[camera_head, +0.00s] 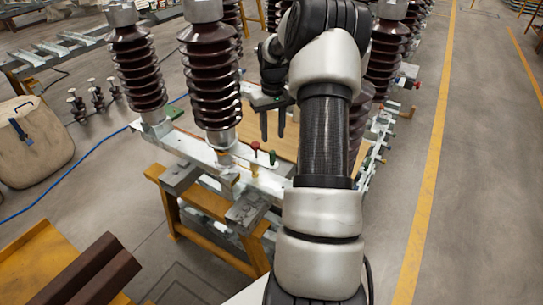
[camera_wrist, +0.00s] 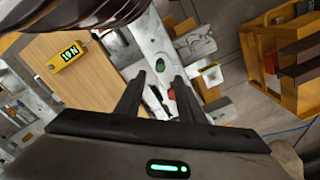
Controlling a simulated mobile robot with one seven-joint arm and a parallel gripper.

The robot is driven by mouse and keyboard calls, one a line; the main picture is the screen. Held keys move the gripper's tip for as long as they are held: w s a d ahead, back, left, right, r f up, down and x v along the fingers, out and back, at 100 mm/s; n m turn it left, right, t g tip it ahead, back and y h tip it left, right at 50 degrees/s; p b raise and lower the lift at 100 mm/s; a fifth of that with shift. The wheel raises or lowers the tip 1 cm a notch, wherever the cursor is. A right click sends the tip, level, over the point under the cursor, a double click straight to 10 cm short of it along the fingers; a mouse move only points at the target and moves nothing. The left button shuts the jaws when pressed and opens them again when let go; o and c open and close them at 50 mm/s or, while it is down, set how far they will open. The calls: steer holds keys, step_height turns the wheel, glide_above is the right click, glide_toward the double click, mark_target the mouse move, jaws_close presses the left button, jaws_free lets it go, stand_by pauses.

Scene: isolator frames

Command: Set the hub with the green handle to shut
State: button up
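The green handle (camera_head: 272,157) stands on a pale metal rail (camera_head: 262,180), just right of a red-topped handle (camera_head: 255,147). In the wrist view the green handle (camera_wrist: 160,65) is a small round top just past my fingertips, and a red part (camera_wrist: 171,94) shows between the fingers. My gripper (camera_head: 273,138) points down, fingers apart, above and slightly behind the green handle. In the wrist view my gripper (camera_wrist: 160,76) is open with nothing held. The hub's lower part and its markings are too small to read.
Tall brown ribbed insulators (camera_head: 211,75) stand left of my gripper on the rail. A wooden board (camera_head: 287,145) lies behind the handles. A yellow device with a lit display (camera_wrist: 68,57) rests on the board. A yellow frame (camera_head: 205,225) supports the rail.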

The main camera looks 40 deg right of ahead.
mark_target(273, 152)
step_height(273, 152, down, 11)
steer(key=shift+r, duration=0.15)
jaws_close()
